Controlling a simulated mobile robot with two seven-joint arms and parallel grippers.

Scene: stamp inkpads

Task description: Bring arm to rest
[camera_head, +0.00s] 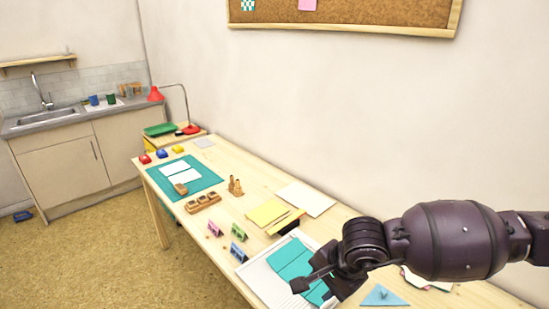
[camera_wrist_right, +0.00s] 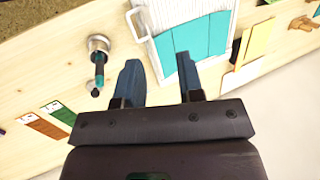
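My right arm comes in from the right in the head view. Its dark gripper (camera_head: 313,287) is over the near part of the table, above the white tray (camera_head: 257,272) with teal cards (camera_head: 291,258). In the right wrist view my gripper (camera_wrist_right: 158,63) has its two fingers apart with nothing between them. The teal cards (camera_wrist_right: 203,38) and the white tray (camera_wrist_right: 153,55) lie beyond the fingertips. My left gripper is not in view.
A teal mat (camera_head: 205,176) with white cards lies farther along the wooden table (camera_head: 240,165). Yellow sheets (camera_head: 265,213) lie nearer. A pen-like tool (camera_wrist_right: 98,65) stands left of my fingers.

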